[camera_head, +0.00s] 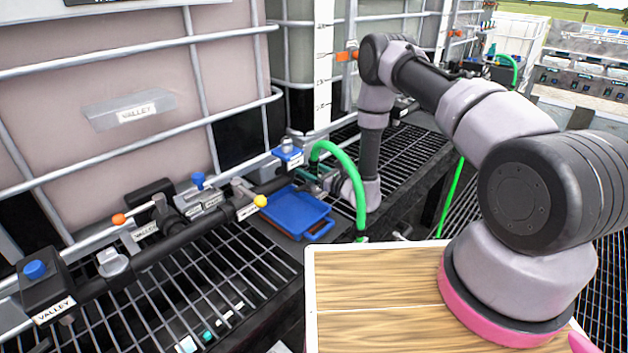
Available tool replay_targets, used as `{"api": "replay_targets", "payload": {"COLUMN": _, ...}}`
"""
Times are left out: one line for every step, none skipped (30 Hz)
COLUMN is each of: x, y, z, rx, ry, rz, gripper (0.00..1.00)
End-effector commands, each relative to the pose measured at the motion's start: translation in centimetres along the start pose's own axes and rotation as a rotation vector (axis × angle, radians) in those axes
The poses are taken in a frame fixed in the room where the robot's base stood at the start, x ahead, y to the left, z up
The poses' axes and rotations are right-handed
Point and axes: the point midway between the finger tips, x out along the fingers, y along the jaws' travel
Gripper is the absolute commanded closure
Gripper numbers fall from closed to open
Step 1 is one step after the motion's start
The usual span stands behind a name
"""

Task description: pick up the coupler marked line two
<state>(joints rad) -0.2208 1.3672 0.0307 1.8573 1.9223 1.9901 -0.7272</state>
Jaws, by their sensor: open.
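No marking that reads line two is legible. A green hose (347,168) arches over the front of the grating, just right of the blue tray. A small dark green fitting (308,173) lies at its left end; I cannot tell whether it is a coupler. My gripper (328,182) is low beside the hose, its jaws open and partly hidden by the hose. I cannot tell whether it touches the fitting. My arm reaches up from the lower right and bends down to this spot.
A dark pipe manifold (150,252) with blue, orange and yellow knobs runs along the left, before large caged totes (140,165). A wooden board (375,290) is in front. A rack (585,70) stands far right.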

Motion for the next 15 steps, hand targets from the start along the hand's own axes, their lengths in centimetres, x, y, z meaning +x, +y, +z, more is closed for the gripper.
{"api": "replay_targets", "payload": {"x": 0.43, "y": 0.03, "z": 0.0, "rx": 0.0, "ry": 0.0, "rz": 0.0, "gripper": 0.3}}
{"api": "replay_targets", "payload": {"x": 0.57, "y": 0.05, "z": -0.01, "rx": 0.0, "ry": 0.0, "rz": 0.0, "gripper": 0.3}}
{"api": "replay_targets", "payload": {"x": 0.69, "y": 0.05, "z": -0.02, "rx": 0.0, "ry": 0.001, "rz": 0.001, "gripper": 0.3}}
{"api": "replay_targets", "payload": {"x": 0.73, "y": 0.04, "z": -0.02, "rx": 0.0, "ry": 0.001, "rz": 0.001, "gripper": 0.3}}
{"api": "replay_targets", "payload": {"x": 0.74, "y": 0.03, "z": -0.03, "rx": 0.001, "ry": 0.001, "rz": 0.0, "gripper": 0.3}}
{"api": "replay_targets", "payload": {"x": 0.73, "y": 0.02, "z": -0.03, "rx": 0.001, "ry": 0.001, "rz": 0.0, "gripper": 0.3}}
{"api": "replay_targets", "payload": {"x": 0.72, "y": 0.02, "z": -0.03, "rx": 0.001, "ry": 0.001, "rz": 0.0, "gripper": 0.3}}
{"api": "replay_targets", "payload": {"x": 0.72, "y": 0.02, "z": -0.03, "rx": 0.001, "ry": 0.001, "rz": 0.0, "gripper": 0.3}}
{"api": "replay_targets", "payload": {"x": 0.71, "y": 0.02, "z": -0.03, "rx": 0.001, "ry": 0.001, "rz": 0.0, "gripper": 0.3}}
{"api": "replay_targets", "payload": {"x": 0.71, "y": 0.01, "z": -0.03, "rx": 0.001, "ry": 0.001, "rz": 0.0, "gripper": 0.42}}
{"api": "replay_targets", "payload": {"x": 0.7, "y": 0.02, "z": -0.03, "rx": 0.001, "ry": 0.001, "rz": 0.0, "gripper": 0.53}}
{"api": "replay_targets", "payload": {"x": 0.7, "y": 0.02, "z": -0.03, "rx": 0.001, "ry": 0.001, "rz": 0.0, "gripper": 0.69}}
{"api": "replay_targets", "payload": {"x": 0.7, "y": 0.01, "z": -0.03, "rx": 0.001, "ry": 0.001, "rz": 0.0, "gripper": 0.8}}
{"api": "replay_targets", "payload": {"x": 0.69, "y": 0.01, "z": -0.03, "rx": 0.001, "ry": 0.001, "rz": 0.0, "gripper": 0.91}}
{"api": "replay_targets", "payload": {"x": 0.69, "y": 0.01, "z": -0.03, "rx": 0.001, "ry": 0.001, "rz": 0.0, "gripper": 1.0}}
